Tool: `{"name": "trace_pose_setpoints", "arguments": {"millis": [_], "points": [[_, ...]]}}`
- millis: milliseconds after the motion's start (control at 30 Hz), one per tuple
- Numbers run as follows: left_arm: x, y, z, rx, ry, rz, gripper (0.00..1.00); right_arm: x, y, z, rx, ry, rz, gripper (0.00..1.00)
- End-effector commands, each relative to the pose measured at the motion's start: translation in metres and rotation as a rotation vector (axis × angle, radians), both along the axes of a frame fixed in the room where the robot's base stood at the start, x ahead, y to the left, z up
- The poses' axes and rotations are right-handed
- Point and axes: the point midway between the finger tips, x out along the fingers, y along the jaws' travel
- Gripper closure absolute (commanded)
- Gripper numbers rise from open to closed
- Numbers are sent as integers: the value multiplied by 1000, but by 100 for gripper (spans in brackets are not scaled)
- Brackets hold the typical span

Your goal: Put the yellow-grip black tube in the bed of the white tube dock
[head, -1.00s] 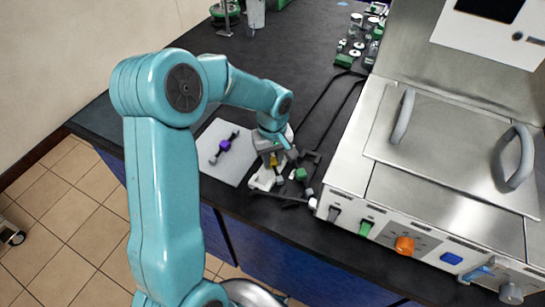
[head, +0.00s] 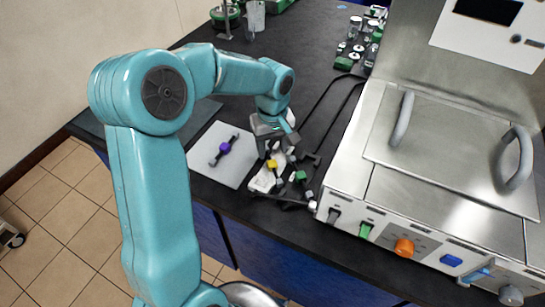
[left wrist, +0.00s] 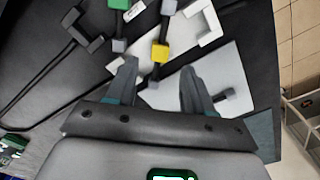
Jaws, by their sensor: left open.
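The black tube with the yellow grip (head: 271,163) lies at the white tube dock (head: 262,182), near the front edge of the bench. In the left wrist view the yellow grip (left wrist: 160,52) is just beyond my fingertips, and the tube runs across the white dock (left wrist: 210,22). I cannot tell whether it is fully seated in the bed. My left gripper (head: 275,150) is open, above and behind the yellow grip; its two fingers (left wrist: 157,78) stand apart in the left wrist view with nothing clamped. My right gripper is out of view.
A purple-grip tube (head: 224,147) lies on a pale mat (head: 205,165) to the left. A green-grip tube (head: 300,176) is close on the right of the dock. The steel bioreactor unit (head: 420,190) fills the right side, with black cables (head: 325,100) beside it.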

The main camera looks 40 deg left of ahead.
Motion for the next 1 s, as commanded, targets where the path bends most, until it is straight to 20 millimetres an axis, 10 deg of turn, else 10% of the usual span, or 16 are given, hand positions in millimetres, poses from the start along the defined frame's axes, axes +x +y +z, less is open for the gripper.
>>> {"name": "trace_pose_setpoints", "arguments": {"millis": [300,1000], "points": [[0,0,56,0,-1,1,48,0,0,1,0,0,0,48],[0,0,67,-1,0,1,48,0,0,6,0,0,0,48]]}}
